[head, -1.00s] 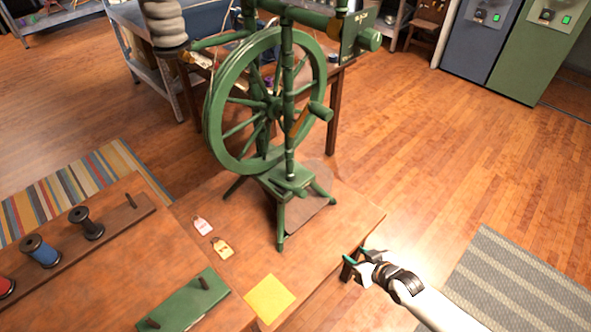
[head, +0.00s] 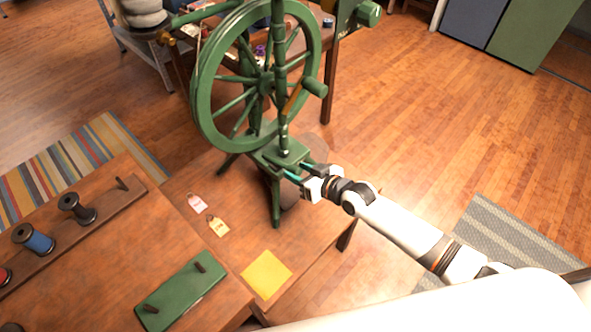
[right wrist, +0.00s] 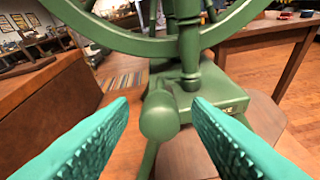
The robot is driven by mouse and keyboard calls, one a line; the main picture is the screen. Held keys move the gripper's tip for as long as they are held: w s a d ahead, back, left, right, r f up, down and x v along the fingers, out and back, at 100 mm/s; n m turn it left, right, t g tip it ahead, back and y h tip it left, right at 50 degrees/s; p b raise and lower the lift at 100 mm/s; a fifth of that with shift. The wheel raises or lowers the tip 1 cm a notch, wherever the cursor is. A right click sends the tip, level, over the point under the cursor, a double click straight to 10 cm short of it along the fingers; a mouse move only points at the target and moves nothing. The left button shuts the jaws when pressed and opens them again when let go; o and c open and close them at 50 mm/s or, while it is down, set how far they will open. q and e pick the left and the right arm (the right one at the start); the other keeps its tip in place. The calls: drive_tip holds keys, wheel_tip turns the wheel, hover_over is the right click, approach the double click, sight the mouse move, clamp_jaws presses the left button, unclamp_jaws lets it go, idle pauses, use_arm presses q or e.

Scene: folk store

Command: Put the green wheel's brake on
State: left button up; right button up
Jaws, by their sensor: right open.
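The green spinning wheel (head: 200,108) stands on a low wooden table in the head view, its round wheel above a small green base (head: 283,152). My right gripper (head: 300,171) is open at the base's front right. In the right wrist view, a rounded green knob (right wrist: 160,117) lies ahead between the two teal fingers (right wrist: 158,108), with no visible contact. The base (right wrist: 215,95) is behind it. My left gripper is not in view.
Two paper tags (head: 207,213), a yellow square (head: 266,275) and a green board with pegs (head: 180,290) lie in front. A spool rack (head: 105,210) is at left. Another table (head: 328,65) stands behind the wheel. Floor at right is open.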

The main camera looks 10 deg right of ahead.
drive_tip(key=shift+x, duration=0.9)
drive_tip(key=shift+c, duration=0.3)
clamp_jaws()
